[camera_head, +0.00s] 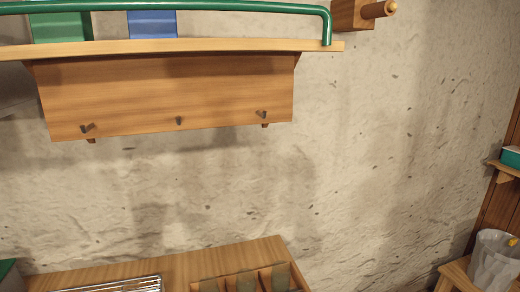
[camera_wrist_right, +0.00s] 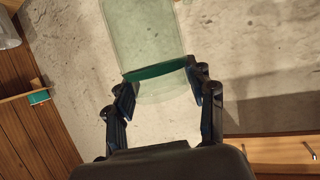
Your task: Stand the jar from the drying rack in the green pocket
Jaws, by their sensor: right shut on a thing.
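My right gripper (camera_wrist_right: 165,100) is shut on a clear, greenish glass jar (camera_wrist_right: 143,35) with a dark green band (camera_wrist_right: 155,72). In the right wrist view the jar extends up and away from the fingers, past the top edge of the picture. Neither the jar nor my grippers show in the head view. A metal wire rack (camera_head: 125,284), likely the drying rack, is cut off at the bottom edge. To its right is a wooden holder (camera_head: 198,286) with several compartments, only its top showing.
A wooden wall shelf (camera_head: 200,46) with a green rail (camera_head: 240,7) carries a green container (camera_head: 60,27) and a blue one (camera_head: 152,24). Hooks hang below it. The wall between is bare.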

